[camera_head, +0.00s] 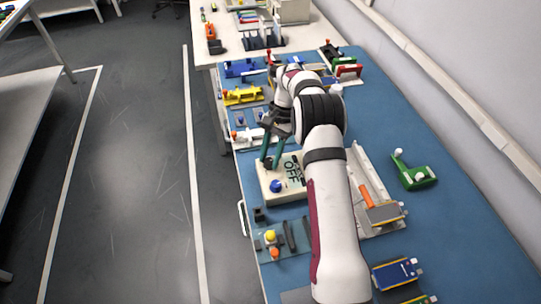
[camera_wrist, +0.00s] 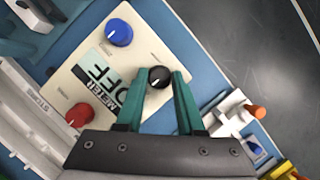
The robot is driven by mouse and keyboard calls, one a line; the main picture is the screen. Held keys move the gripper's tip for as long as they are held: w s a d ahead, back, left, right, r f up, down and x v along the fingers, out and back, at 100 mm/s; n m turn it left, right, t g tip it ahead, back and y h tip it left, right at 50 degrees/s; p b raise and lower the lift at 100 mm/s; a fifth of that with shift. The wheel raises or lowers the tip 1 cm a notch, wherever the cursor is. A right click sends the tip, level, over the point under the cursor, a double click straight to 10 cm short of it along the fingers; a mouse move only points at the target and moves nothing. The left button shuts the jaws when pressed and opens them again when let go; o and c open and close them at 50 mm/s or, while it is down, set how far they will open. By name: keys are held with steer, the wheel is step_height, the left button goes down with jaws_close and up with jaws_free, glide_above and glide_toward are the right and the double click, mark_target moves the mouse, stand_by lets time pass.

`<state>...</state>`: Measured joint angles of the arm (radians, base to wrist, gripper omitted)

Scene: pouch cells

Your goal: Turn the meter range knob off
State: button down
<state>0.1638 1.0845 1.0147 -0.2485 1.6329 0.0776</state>
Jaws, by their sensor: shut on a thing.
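The meter is a cream box (camera_wrist: 100,62) with a display panel (camera_wrist: 100,75) that reads "METER OFF"; it also shows in the head view (camera_head: 268,198). On its face are a blue knob (camera_wrist: 118,32), a red knob (camera_wrist: 79,115) and a black knob (camera_wrist: 159,77) with a pale pointer mark. The small printed labels are too blurred to read. My gripper (camera_wrist: 160,75) has its green fingers on either side of the black knob and is shut on it. In the head view my gripper (camera_head: 270,162) reaches down to the box's far left part, and the black knob is hidden.
Beyond the meter are a white fixture with an orange part (camera_wrist: 258,112) and a yellow fixture (camera_head: 243,96). A tray with an orange-handled tool (camera_head: 367,196) lies to the right, beside a green part (camera_head: 417,177). A board with yellow and orange buttons (camera_head: 271,238) is nearer.

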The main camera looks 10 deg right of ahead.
steer(key=shift+n, duration=0.3)
steer(key=c, duration=0.5)
jaws_free()
steer(key=v, duration=0.7)
steer(key=shift+w+r, duration=0.15)
steer(key=shift+r, duration=0.05)
